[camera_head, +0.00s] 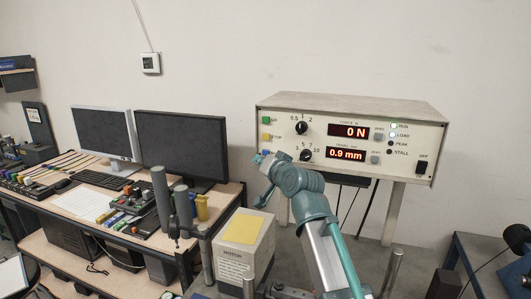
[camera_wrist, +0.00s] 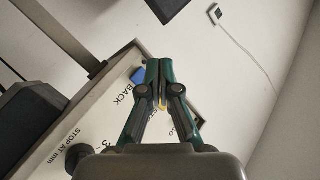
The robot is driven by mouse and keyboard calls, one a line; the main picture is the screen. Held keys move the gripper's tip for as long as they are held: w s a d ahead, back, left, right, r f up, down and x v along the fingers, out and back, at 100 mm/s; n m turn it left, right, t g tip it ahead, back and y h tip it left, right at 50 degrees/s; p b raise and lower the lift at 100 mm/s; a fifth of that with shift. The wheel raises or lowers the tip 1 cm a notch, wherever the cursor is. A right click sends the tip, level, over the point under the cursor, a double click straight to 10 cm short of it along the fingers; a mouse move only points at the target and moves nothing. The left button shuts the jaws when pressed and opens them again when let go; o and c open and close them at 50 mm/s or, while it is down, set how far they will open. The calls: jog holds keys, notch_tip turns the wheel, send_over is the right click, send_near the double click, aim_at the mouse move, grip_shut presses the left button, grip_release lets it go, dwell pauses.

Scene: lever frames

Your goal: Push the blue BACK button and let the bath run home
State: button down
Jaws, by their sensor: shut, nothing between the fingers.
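The control box (camera_head: 345,110) has a green button, a yellow STOP button (camera_head: 266,137) and a blue button down its left side. In the wrist view the blue button (camera_wrist: 138,76) sits beside the word BACK, just left of my fingertips. My gripper (camera_head: 259,159) is shut and empty, with its tips at the lower left of the panel; its fingers also show in the wrist view (camera_wrist: 159,64). I cannot tell whether the tips touch the panel. In the head view my gripper partly hides the blue button. The displays read 0 N and 0.9 mm (camera_head: 346,154).
Knobs (camera_head: 302,128) and a black power switch (camera_head: 422,167) are on the panel. A box labelled MOTOR (camera_head: 238,265) stands below left of my arm. A desk with two monitors (camera_head: 182,143) is at the left.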

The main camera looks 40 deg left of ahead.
jog(key=shift+s+d+p, duration=0.2)
jog(key=shift+s+d, duration=0.05)
jog(key=shift+s, duration=0.45)
jog(key=shift+s+d+p, duration=0.15)
jog(key=shift+s+d, duration=0.05)
jog(key=shift+s, duration=0.5)
